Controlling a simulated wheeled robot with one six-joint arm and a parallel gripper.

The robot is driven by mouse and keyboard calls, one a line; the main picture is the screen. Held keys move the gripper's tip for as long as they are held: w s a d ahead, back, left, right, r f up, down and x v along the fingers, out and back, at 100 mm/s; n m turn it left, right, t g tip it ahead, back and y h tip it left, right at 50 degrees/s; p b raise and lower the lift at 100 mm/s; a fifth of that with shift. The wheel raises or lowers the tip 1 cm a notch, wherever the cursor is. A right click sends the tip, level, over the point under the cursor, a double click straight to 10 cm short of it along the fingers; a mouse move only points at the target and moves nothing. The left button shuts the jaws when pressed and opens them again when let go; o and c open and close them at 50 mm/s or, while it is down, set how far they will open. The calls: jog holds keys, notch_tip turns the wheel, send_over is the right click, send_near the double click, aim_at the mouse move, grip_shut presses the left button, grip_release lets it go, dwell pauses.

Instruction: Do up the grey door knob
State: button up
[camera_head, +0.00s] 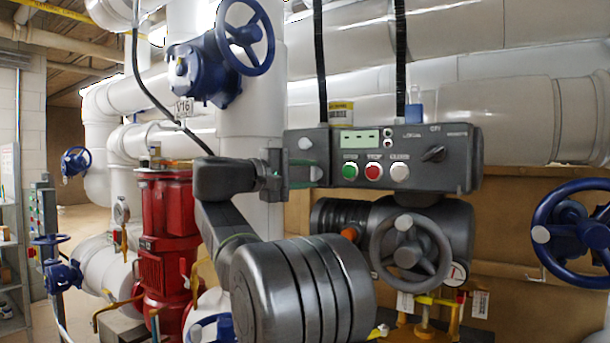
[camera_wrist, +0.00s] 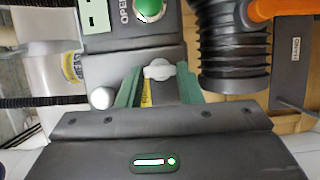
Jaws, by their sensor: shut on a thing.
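The grey door knob (camera_head: 316,173) is a small light grey winged knob on the narrow door at the left end of the dark grey control box (camera_head: 455,155). My gripper (camera_head: 303,178) reaches it from the left and is shut on it. In the wrist view the knob (camera_wrist: 158,70) sits between the green fingertips of my gripper (camera_wrist: 160,80), its wings lying across the gap. A second, round pale knob (camera_head: 305,143) is just above it on the same door; it also shows in the wrist view (camera_wrist: 102,98), outside the fingers. The knob's base is partly hidden.
Right of the door are a green button (camera_head: 350,170), a red button (camera_head: 373,171), a white button (camera_head: 399,172) and a black selector (camera_head: 433,153). A grey handwheel (camera_head: 410,252) stands below the box. A black cable (camera_head: 160,100) hangs at the left, near my arm.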

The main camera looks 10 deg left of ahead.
jog(key=o, duration=1)
jog(key=v, duration=1.4)
jog(key=shift+b, duration=0.4)
jog(key=shift+w+d, duration=0.1)
jog(key=shift+w, duration=0.1)
jog(key=x, duration=1.3)
jog(key=shift+w+d+p, duration=0.15)
jog(key=shift+d+p, duration=0.2)
jog(key=shift+p, duration=0.05)
